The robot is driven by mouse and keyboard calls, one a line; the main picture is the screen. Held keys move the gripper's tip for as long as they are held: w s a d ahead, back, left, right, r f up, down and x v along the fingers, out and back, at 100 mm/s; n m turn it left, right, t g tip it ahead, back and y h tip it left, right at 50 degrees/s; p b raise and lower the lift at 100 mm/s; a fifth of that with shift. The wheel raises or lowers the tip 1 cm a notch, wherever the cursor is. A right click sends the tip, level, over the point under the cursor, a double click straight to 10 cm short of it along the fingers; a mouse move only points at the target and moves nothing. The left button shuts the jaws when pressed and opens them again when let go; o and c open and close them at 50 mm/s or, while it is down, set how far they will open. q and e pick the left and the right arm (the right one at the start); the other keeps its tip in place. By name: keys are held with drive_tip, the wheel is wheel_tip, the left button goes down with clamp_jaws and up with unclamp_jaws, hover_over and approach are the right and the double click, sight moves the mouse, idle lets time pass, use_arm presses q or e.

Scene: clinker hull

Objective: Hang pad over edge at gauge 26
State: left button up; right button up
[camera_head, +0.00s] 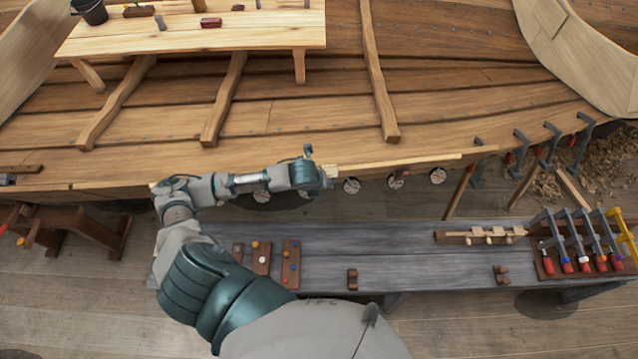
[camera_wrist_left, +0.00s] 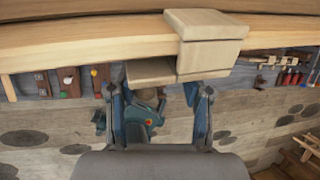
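A pale wooden pad (camera_wrist_left: 207,28) sits over the edge of the plank (camera_wrist_left: 90,48) in the left wrist view. Its upper part lies on top of the edge, and a front face hangs down below it. A lower pale piece (camera_wrist_left: 153,71) shows beneath the edge to its left. My left gripper (camera_wrist_left: 156,88) is open, its two fingers spread apart just below the pad; I cannot tell whether they touch it. In the head view the left gripper (camera_head: 324,178) is at the hull's edge, with a sliver of the pad (camera_head: 331,170) beside it.
Several round discs (camera_head: 352,186) line the hull's edge; their markings are unreadable. A grey bench (camera_head: 400,240) below holds small blocks and a rack of clamps (camera_head: 585,262). More clamps (camera_head: 522,150) grip the edge at right. A light table (camera_head: 230,35) stands inside the hull.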

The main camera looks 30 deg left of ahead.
use_arm(q)
drive_tip(key=shift+s+a+r, duration=0.15)
drive_tip(key=shift+s+r, duration=0.05)
drive_tip(key=shift+r, duration=0.25)
drive_tip(key=d+v, duration=0.1)
drive_tip(key=v, duration=0.6)
use_arm(e)
drive_tip(key=shift+a, duration=0.15)
use_arm(q)
drive_tip(key=shift+a, duration=0.1)
